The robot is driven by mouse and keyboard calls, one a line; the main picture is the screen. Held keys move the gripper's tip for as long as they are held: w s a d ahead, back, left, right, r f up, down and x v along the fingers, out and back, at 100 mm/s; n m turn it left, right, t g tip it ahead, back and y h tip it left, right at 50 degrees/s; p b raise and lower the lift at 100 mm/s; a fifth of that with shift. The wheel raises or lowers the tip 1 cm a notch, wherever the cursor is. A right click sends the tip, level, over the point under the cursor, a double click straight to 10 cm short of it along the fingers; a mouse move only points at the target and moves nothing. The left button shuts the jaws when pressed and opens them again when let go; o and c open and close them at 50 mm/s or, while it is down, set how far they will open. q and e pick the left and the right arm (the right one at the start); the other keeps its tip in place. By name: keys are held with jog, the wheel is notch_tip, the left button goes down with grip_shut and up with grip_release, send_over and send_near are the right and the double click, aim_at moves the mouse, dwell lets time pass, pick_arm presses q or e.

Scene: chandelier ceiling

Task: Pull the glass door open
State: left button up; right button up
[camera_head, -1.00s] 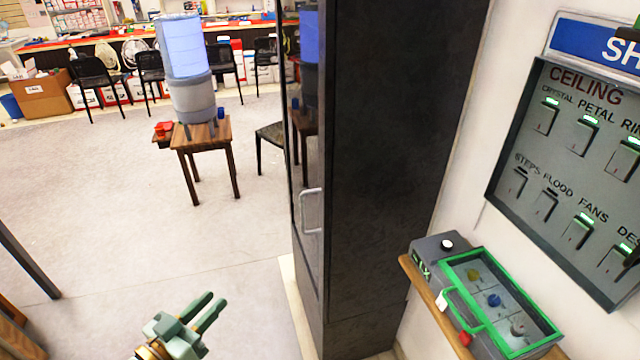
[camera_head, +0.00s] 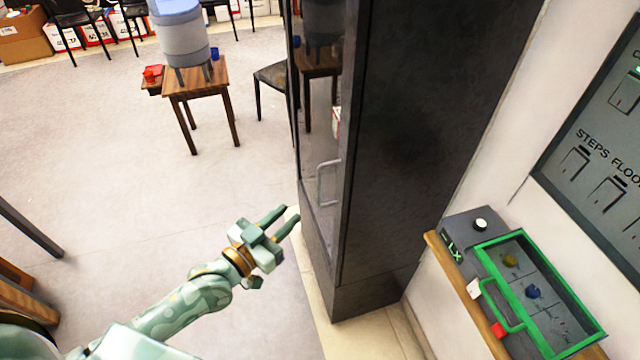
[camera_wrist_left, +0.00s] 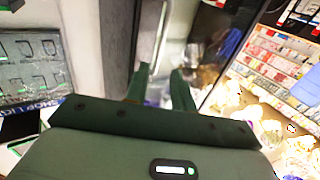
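The glass door (camera_head: 318,120) is on the left face of a tall dark cabinet (camera_head: 400,130) in the head view, and it looks shut. Its metal handle (camera_head: 321,184) is a vertical bar low on the door. My left gripper (camera_head: 283,217) is to the left of the handle and a little below it, apart from it in the picture, with its two fingers spread and nothing between them. In the left wrist view the fingers (camera_wrist_left: 158,85) point toward the cabinet, and the handle (camera_wrist_left: 162,38) shows beyond them. My right gripper is not in view.
A green-framed box (camera_head: 525,290) on a wooden shelf (camera_head: 455,285) is on the wall right of the cabinet. A switch panel (camera_head: 600,150) hangs above it. A small table (camera_head: 200,85) with a water dispenser (camera_head: 183,35) stands behind.

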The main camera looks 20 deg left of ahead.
aim_at(318, 188)
pick_arm(q)
jog(key=b+x, duration=0.1)
jog(key=x, duration=1.1)
jog(key=shift+c, duration=0.4)
grip_shut()
